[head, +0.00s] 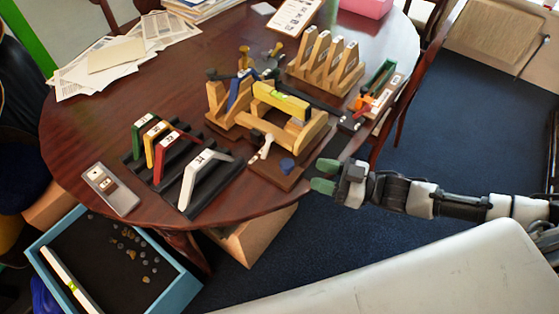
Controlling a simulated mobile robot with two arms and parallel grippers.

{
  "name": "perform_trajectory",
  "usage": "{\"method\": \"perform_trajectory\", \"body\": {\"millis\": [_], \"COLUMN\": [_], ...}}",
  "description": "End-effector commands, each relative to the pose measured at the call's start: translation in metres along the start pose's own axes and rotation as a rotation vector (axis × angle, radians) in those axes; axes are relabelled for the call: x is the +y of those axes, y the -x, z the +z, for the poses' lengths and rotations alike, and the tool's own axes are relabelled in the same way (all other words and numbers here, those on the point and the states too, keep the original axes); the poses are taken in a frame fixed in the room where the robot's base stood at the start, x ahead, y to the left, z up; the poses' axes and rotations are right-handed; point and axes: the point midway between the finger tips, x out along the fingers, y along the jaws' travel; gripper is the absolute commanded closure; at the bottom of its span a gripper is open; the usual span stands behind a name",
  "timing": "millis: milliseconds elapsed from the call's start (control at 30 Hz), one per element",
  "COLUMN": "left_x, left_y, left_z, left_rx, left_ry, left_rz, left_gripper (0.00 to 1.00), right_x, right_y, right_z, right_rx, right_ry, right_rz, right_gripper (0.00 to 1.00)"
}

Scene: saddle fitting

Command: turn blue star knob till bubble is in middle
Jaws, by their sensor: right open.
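The blue star knob (287,166) sits low at the front right of a wooden jig (268,125) on the round table. A yellow level (282,101) with a small green vial lies across the top of the jig; the bubble is too small to make out. My right gripper (325,175) is at the table's right edge, just right of the knob and apart from it. Its two green-tipped fingers are open and empty, pointing left towards the knob. My left gripper is not in view.
A black rack (182,165) of numbered coloured angle pieces stands left of the jig. Wooden slotted stands (325,62) are behind it, and a small tray of tools (377,93) lies at the right. A grey device (110,189) lies at the left edge. Papers cover the back left.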

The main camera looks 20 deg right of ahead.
Motion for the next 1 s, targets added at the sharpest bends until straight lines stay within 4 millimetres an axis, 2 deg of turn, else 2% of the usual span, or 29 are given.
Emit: {"method": "perform_trajectory", "body": {"millis": [100, 200, 433, 600, 867, 1000], "left_x": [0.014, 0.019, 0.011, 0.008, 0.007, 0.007], "left_y": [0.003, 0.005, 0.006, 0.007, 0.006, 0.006], "left_z": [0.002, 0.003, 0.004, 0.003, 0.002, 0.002], "left_rx": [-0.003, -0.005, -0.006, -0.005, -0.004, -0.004], "left_ry": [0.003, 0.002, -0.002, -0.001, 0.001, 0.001], "left_rz": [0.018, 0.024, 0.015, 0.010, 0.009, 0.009], "left_gripper": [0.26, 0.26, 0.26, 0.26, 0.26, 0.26], "right_x": [0.000, 0.000, 0.000, 0.000, 0.000, 0.000], "right_y": [-0.025, -0.045, -0.078, -0.087, -0.087, -0.087], "right_z": [-0.002, -0.002, -0.001, 0.000, 0.000, 0.000], "right_rx": [0.006, 0.005, 0.002, 0.000, -0.001, -0.001], "right_ry": [0.002, 0.001, 0.001, 0.001, 0.001, 0.001], "right_rz": [-0.001, -0.001, -0.001, 0.000, 0.000, 0.000], "right_gripper": [0.55, 0.55, 0.55, 0.55, 0.55, 0.77]}}
